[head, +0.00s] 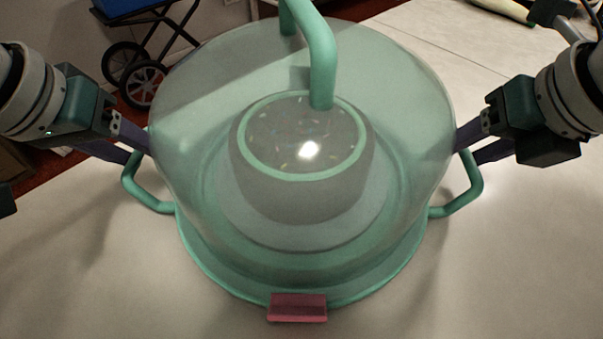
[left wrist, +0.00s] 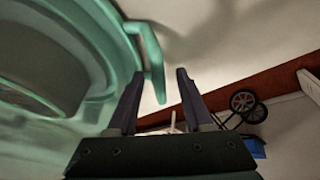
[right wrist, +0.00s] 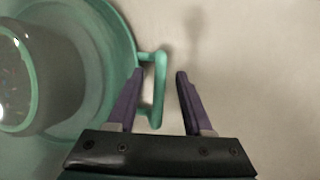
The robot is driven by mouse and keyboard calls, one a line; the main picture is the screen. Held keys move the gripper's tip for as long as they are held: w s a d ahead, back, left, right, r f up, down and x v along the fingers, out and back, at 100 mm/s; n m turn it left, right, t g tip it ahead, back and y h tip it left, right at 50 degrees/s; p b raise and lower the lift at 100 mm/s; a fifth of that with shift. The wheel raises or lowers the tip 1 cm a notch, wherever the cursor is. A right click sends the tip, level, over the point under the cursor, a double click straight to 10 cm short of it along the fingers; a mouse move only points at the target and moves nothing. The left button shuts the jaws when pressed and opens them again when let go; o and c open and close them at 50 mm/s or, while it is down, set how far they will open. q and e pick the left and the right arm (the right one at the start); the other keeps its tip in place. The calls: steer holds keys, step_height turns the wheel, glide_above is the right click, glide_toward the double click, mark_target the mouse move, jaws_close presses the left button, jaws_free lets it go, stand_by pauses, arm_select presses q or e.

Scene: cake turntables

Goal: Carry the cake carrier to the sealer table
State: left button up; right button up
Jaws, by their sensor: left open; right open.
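The cake carrier (head: 300,270) stands on the table in the middle of the head view. It has a green base, a clear greenish dome, a green top handle (head: 322,60) and a pink latch (head: 298,307) at the front. A cake with sprinkles shows inside. Its left side handle (head: 150,200) is beside my open left gripper (head: 140,150); in the left wrist view the handle (left wrist: 155,62) lies between the fingers. My right gripper (head: 470,147) is open at the right side handle (head: 467,190); in the right wrist view that handle (right wrist: 159,90) is between the fingertips. Contact cannot be told.
The pale table top (head: 520,260) is clear around the carrier. A blue cart with wheels (head: 140,80) stands on the floor behind at the left. A pale object (head: 500,8) lies at the back right of the table.

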arm_select(q)
jaws_close()
arm_select(e)
jaws_close()
arm_select(q)
steer(key=shift+r, duration=0.1)
arm_select(e)
steer(key=shift+r, duration=0.15)
stand_by(0.9)
